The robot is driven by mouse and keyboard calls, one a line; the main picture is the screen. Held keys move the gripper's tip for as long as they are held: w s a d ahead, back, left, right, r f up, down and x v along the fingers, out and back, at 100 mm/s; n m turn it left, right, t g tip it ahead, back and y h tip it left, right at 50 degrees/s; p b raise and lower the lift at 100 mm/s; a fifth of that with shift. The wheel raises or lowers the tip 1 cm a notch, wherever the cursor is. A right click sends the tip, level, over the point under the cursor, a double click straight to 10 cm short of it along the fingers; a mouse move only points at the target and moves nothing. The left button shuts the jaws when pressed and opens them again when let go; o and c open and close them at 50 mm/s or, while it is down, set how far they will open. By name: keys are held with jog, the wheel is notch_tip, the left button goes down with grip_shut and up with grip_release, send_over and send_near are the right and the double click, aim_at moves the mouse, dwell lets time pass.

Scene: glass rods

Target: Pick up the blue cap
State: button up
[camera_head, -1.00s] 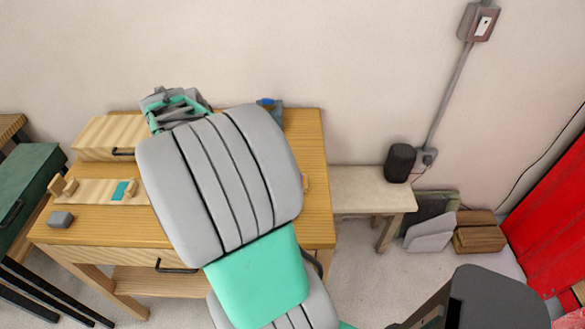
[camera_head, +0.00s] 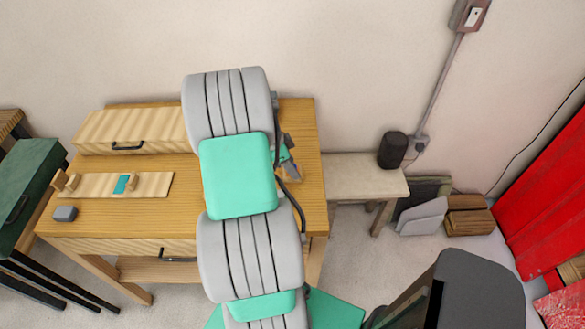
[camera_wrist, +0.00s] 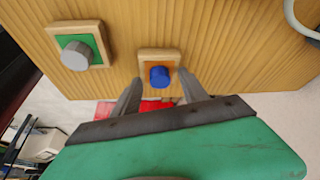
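The blue cap (camera_wrist: 159,76) sits in the middle of a small square wooden holder (camera_wrist: 145,56) with an orange inlay, in the wrist view. My gripper (camera_wrist: 160,90) is open and empty. Its two fingers point toward the holder, one on each side of the cap and apart from it. In the head view my arm hides the cap, and only a part of my gripper end shows at the arm's right side.
A grey cap (camera_wrist: 76,55) sits on a green-inlaid square holder left of the blue cap. On the table (camera_head: 190,215) are a wooden drawer box (camera_head: 130,130), a board (camera_head: 155,184) with a teal patch and a small grey block (camera_head: 65,213). A low bench (camera_head: 350,180) stands at right.

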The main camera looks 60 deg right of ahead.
grip_shut()
dwell(0.3)
dwell(0.3)
